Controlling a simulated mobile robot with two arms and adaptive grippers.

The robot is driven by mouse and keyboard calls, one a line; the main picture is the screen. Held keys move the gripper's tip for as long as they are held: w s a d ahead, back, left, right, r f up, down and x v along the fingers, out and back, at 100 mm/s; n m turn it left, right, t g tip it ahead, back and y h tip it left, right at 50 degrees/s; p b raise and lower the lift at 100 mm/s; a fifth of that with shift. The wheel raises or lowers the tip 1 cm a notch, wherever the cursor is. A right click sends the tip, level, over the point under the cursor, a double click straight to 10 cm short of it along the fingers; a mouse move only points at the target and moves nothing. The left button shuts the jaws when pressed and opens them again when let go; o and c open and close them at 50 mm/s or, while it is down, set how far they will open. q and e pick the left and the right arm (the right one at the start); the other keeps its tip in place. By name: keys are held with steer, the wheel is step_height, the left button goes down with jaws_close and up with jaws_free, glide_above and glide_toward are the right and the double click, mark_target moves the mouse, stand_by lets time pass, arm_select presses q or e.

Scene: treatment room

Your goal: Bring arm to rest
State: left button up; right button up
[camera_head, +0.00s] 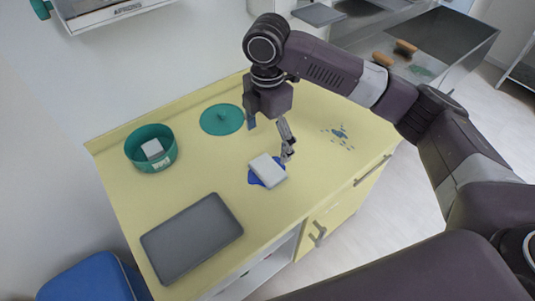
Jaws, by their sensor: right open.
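My right arm reaches in from the right over the yellow cabinet top. Its gripper (287,152) is open and points down, just above and beside the right end of a white block (268,168). The block lies on a blue piece (254,179) on the cabinet top. I cannot tell whether a fingertip touches the block. Nothing shows between the fingers. My left gripper is not in view.
On the yellow cabinet top (190,184) stand a green round container (134,158) with a white block (153,149) inside, a green lid (222,119) and a dark grey tray (192,238). Small blue pieces (340,133) lie at right. A blue bin (85,280) stands at lower left.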

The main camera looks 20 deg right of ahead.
steer(key=shift+r, duration=0.85)
